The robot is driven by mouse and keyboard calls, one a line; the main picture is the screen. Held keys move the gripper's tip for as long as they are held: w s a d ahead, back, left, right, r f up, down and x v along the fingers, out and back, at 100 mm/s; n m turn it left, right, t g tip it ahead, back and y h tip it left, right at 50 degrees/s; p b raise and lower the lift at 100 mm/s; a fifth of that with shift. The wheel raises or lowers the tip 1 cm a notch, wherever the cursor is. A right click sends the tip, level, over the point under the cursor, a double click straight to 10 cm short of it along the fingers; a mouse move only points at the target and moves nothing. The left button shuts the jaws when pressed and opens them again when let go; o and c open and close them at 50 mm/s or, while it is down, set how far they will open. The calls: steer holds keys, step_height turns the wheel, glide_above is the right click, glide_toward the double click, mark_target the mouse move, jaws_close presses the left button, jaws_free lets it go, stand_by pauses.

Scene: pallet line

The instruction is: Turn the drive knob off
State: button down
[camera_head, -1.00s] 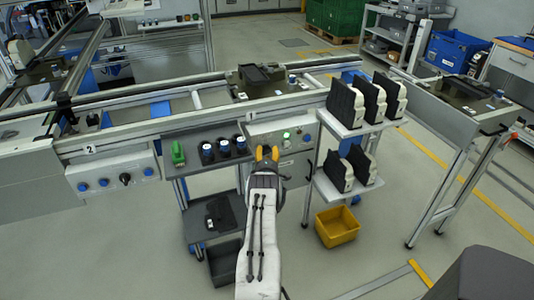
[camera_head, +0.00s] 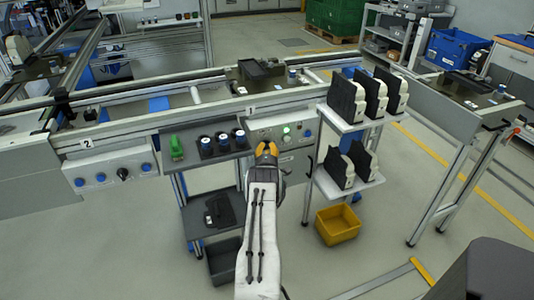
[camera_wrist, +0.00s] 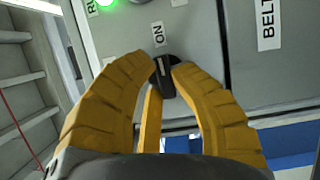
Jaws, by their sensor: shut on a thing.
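The drive knob (camera_wrist: 165,76) is a small black rotary knob on a grey panel (camera_head: 296,131). In the wrist view it sits between my yellow fingertips, with a pale mark on its face lying roughly in line with the ON label (camera_wrist: 158,34) above it. My gripper (camera_wrist: 164,73) is shut on the knob, the fingertips touching its sides. In the head view my gripper (camera_head: 266,149) is at the front of the panel and hides the knob. A green lamp (camera_head: 286,130) is lit on the panel, and it also shows at the top of the wrist view (camera_wrist: 106,3).
A shelf of black-and-white parts (camera_head: 343,126) stands close on the right. A dark tray with blue-and-white cylinders (camera_head: 222,141) and a green part (camera_head: 176,147) is on the left. A BELT label (camera_wrist: 268,22) sits right of the knob. A yellow bin (camera_head: 337,225) is low right.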

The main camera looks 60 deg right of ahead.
steer(key=shift+f+n+b, duration=0.2)
steer(key=shift+n+b, duration=0.5)
steer(key=shift+b, duration=2.6)
steer(key=n+h+b, duration=0.1)
steer(key=b, duration=0.3)
steer(key=shift+w+t, duration=0.15)
steer(key=shift+t, duration=0.15)
steer(key=n+b, duration=0.1)
steer(key=b, duration=0.6)
steer(key=shift+w+r, duration=0.1)
steer(key=shift+a+r+b, duration=0.1)
steer(key=shift+r+b, duration=0.1)
steer(key=shift+b, duration=0.6)
steer(key=c, duration=1.4)
jaws_free()
steer(key=shift+w+a+f+n, duration=0.1)
steer(key=shift+n, duration=0.2)
steer(key=o, duration=0.3)
steer(key=shift+o, duration=0.2)
steer(key=shift+f, duration=0.1)
steer(key=shift+s, duration=0.2)
